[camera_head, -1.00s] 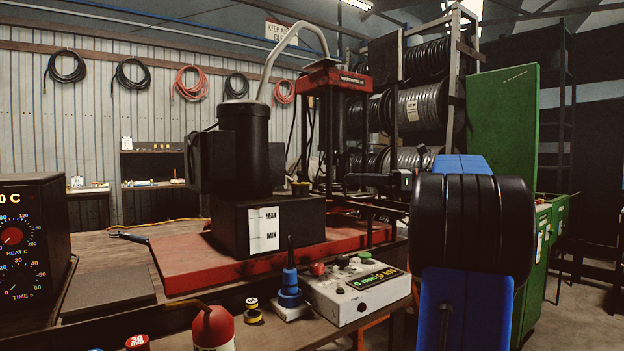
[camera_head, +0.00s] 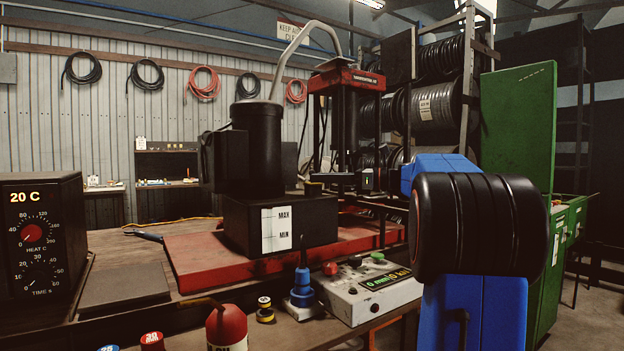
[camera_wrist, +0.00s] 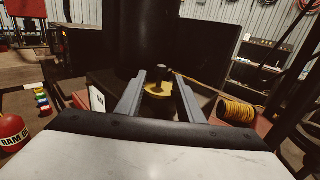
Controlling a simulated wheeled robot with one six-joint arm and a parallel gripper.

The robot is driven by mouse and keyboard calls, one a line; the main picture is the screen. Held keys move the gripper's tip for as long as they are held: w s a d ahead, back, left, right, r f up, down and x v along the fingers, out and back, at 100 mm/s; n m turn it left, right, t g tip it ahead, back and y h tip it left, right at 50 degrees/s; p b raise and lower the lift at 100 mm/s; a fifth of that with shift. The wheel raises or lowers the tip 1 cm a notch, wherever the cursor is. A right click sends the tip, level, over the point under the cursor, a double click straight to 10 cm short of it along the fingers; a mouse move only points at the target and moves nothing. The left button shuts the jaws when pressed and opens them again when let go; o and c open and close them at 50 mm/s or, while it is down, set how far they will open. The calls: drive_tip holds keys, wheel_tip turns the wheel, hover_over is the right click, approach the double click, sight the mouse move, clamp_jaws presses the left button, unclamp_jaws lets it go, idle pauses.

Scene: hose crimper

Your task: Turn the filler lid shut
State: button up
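The filler lid (camera_wrist: 158,90) is a yellow disc with a dark upright knob, on top of the black tank (camera_head: 240,222). In the wrist view it lies between the two grey fingers of my gripper (camera_wrist: 160,78). The fingers are apart, with a gap visible around the knob; I see no clear contact. In the head view my gripper (camera_head: 322,178) reaches in from the right over the tank top, and the lid (camera_head: 313,188) is small and partly hidden there. How the lid is seated cannot be told.
The black motor cylinder (camera_head: 258,145) rises beside the lid, with a grey hose above. The red press (camera_head: 345,80) stands behind. A control box (camera_head: 368,290), blue fitting (camera_head: 302,290) and red bottle (camera_head: 226,328) are in front. A yellow hose coil (camera_wrist: 238,112) shows in the wrist view.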

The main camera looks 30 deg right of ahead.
drive_tip(key=shift+x, duration=1.75)
drive_tip(key=shift+c, duration=0.3)
clamp_jaws()
drive_tip(key=shift+h, duration=0.3)
drive_tip(key=shift+w+d+r+m+t+h, duration=0.1)
drive_tip(key=shift+w+d+m+t+h, duration=0.1)
drive_tip(key=shift+m+t+h, duration=0.6)
drive_tip(key=shift+w+d+m+t+h, duration=0.1)
drive_tip(key=shift+w+m+t+h, duration=0.15)
drive_tip(key=shift+m+t+h, duration=0.5)
drive_tip(key=shift+h, duration=0.25)
drive_tip(key=shift+o, duration=0.3)
unclamp_jaws()
